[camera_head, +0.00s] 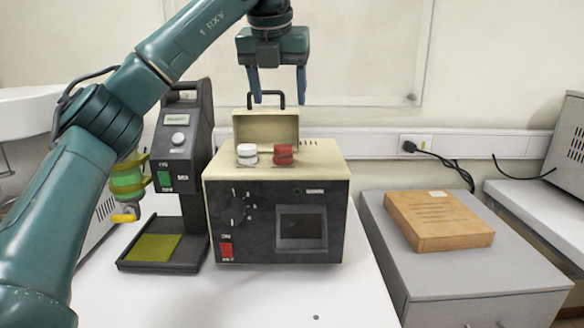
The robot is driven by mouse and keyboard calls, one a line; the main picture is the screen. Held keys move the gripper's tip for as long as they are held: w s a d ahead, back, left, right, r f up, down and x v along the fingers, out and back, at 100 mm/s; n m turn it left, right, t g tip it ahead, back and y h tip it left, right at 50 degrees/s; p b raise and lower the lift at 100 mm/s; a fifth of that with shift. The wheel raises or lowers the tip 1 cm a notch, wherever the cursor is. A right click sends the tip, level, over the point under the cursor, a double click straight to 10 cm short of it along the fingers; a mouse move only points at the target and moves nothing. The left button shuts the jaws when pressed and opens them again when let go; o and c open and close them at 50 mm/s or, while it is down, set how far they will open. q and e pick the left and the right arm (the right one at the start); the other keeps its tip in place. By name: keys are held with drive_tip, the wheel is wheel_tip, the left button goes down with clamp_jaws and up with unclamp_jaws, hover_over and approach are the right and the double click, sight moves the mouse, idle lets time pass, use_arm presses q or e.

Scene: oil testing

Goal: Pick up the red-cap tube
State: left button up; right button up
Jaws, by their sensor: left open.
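The red-cap tube (283,155) stands in the top of a cream and black tester box (276,172). Only its red cap shows; the tube body is hidden in the box. A white-cap tube (246,154) stands just left of it, also showing only its cap. My left gripper (279,100) is open and empty, fingers pointing down. It hangs above the box, higher than the red cap and apart from it. My right gripper is not in view.
A raised lid with a dark handle (265,124) stands at the back of the tester. A dark instrument (183,140) with a low base is close on its left. A wooden box (438,220) lies on a grey cabinet at right. The front white table is clear.

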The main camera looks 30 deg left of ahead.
use_arm(q)
hover_over(282, 147)
drive_tip(key=s+d, duration=0.1)
drive_tip(key=s, duration=0.1)
wheel_tip(282, 147, down, 7)
drive_tip(key=shift+w+r, duration=0.1)
drive_tip(key=shift+w, duration=0.05)
drive_tip(key=x, duration=0.5)
drive_tip(key=shift+a, duration=0.1)
drive_tip(key=c, duration=1.4)
